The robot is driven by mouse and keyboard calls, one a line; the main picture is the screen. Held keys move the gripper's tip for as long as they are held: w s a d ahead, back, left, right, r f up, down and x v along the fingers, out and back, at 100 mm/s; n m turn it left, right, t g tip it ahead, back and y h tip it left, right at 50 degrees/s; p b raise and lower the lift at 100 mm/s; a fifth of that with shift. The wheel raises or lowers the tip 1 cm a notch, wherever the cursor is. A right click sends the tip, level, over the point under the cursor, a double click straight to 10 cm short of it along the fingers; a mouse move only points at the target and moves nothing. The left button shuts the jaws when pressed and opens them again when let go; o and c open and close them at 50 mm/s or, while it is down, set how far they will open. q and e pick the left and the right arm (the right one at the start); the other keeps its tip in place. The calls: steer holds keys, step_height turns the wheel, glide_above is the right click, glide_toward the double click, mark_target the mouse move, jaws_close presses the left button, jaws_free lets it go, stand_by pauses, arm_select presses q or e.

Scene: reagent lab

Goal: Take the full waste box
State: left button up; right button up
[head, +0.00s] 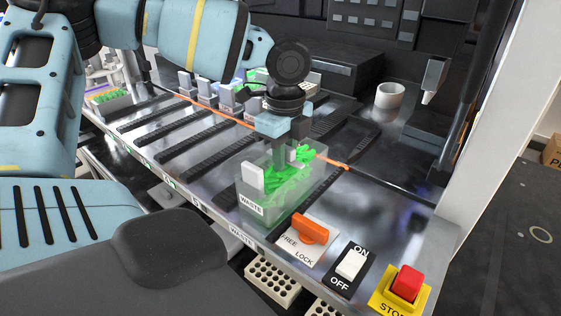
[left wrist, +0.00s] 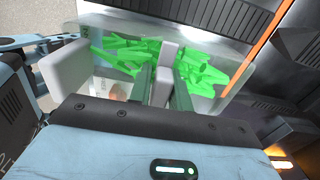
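The waste box (head: 285,196) is a clear container with a WASTE label on its front, standing upright at the near edge of the metal deck. Bright green pieces fill its upper part, and they show through its clear wall (left wrist: 120,27) in the left wrist view. A white upright tab (head: 251,178) shows above the label. My left gripper (head: 275,150) points down over the box, its lower end among the green pieces. Pale upright parts overlap the fingers, so I cannot tell whether it is open or holding anything. My right gripper is not in view.
An orange FREE/LOCK switch (head: 312,229), a white ON/OFF switch (head: 350,264) and a red stop button (head: 407,283) line the deck's front right. Several tabbed holders (head: 228,98) stand behind. A white cup (head: 390,95) stands farther back. Empty dark rails lie to the left.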

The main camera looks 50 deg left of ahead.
arm_select(q)
jaws_close()
step_height(320, 180, up, 9)
steer(key=shift+r, duration=0.5)
